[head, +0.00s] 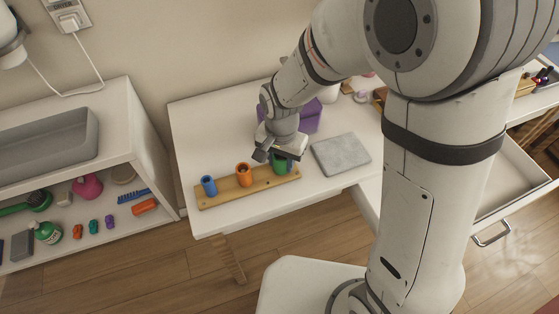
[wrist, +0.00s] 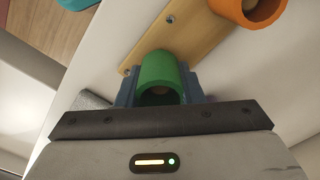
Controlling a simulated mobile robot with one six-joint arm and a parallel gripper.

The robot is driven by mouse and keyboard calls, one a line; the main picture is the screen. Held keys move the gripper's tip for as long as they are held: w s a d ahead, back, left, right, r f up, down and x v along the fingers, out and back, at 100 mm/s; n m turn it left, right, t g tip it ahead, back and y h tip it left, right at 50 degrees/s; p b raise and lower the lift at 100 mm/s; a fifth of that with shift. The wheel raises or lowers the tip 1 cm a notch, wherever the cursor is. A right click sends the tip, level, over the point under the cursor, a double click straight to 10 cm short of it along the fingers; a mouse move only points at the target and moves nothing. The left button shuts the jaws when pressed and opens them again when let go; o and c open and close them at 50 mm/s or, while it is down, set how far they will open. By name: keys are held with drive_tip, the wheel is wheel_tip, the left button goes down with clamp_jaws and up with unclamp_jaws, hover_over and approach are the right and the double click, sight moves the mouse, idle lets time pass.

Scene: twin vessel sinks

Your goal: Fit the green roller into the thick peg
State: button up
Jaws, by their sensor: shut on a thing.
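The green roller (head: 281,160) is a short hollow cylinder at the right end of the wooden board (head: 220,196). My gripper (head: 277,158) points down and is shut on it. In the wrist view the green roller (wrist: 163,74) sits between the blue-grey fingers, its open end facing the camera. Something tan shows dimly inside it, perhaps the top of a peg. I cannot tell how far down the roller sits, and the thick peg is not clearly visible.
An orange roller (head: 244,174) stands mid-board and a blue one (head: 209,186) near its left end. A grey slab (head: 341,154) lies to the right on the white table (head: 195,135). A purple box (head: 305,116) stands behind my gripper. Left is a shelf unit (head: 120,120).

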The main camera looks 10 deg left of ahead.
drive_tip(key=shift+f, duration=0.5)
drive_tip(key=o, duration=0.9)
drive_tip(key=shift+r, duration=0.1)
wheel_tip(320, 180, up, 12)
drive_tip(key=p, duration=0.1)
drive_tip(key=s+d+r+n, duration=0.1)
drive_tip(key=s+d, duration=0.1)
drive_tip(key=d, duration=0.5)
drive_tip(key=s+d+r+n+t, duration=0.1)
drive_tip(key=s+d+r, duration=0.1)
drive_tip(key=d, duration=0.6)
drive_tip(key=s+d+r+t, duration=0.1)
drive_tip(key=s+d+r, duration=0.1)
drive_tip(key=d, duration=0.6)
drive_tip(key=shift+s+r+n, duration=0.15)
drive_tip(key=shift+s+n, duration=0.25)
drive_tip(key=shift+s, duration=0.35)
